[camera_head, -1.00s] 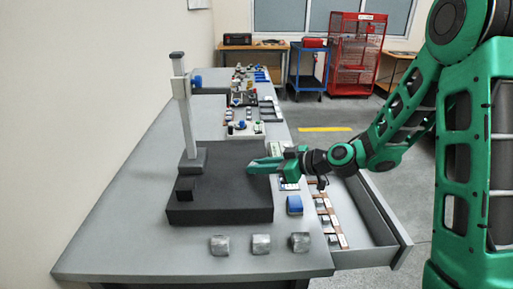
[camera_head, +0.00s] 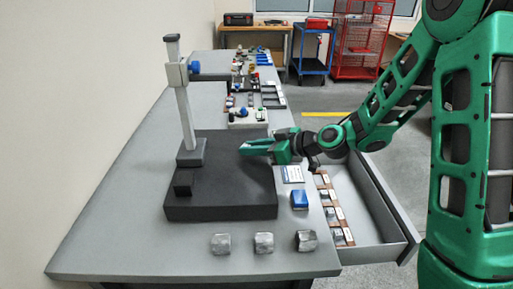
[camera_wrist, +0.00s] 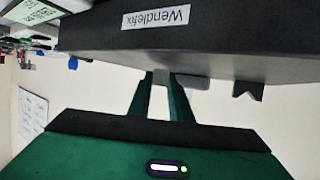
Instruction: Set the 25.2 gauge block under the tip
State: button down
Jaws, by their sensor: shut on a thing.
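The measuring stand has a pale upright post (camera_head: 186,115) with a carriage (camera_head: 177,73) and a blue knob (camera_head: 194,67). It rises from a dark plate (camera_head: 225,207), on whose left side sits a small black block (camera_head: 184,182). I cannot make out the tip. My gripper (camera_head: 243,149) reaches in from the right, low over the plate's right part, right of the post. In the wrist view my gripper (camera_wrist: 160,82) is shut on a small grey piece (camera_wrist: 160,77), mostly hidden between the fingers. Its size marking cannot be read. The plate's side with an upside-down label (camera_wrist: 156,18) shows close by.
Three grey blocks (camera_head: 263,243) stand along the bench's front. A blue block (camera_head: 300,199) and a white card (camera_head: 292,173) lie right of the plate. The open drawer (camera_head: 378,205) holds several blocks in a wooden rack (camera_head: 337,214). More parts crowd the bench behind.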

aim_at(239, 157)
jog(key=shift+a+f, duration=0.1)
jog(key=shift+a, duration=1.95)
jog(key=shift+s, duration=0.1)
jog(key=shift+f, duration=0.35)
dwell(0.4)
jog(key=c, duration=1.5)
grip_release()
jog(key=shift+c, duration=0.2)
jog(key=v, duration=1)
jog(key=shift+s+d+r, duration=0.1)
jog(key=shift+s+d, duration=0.05)
jog(key=shift+d, duration=0.2)
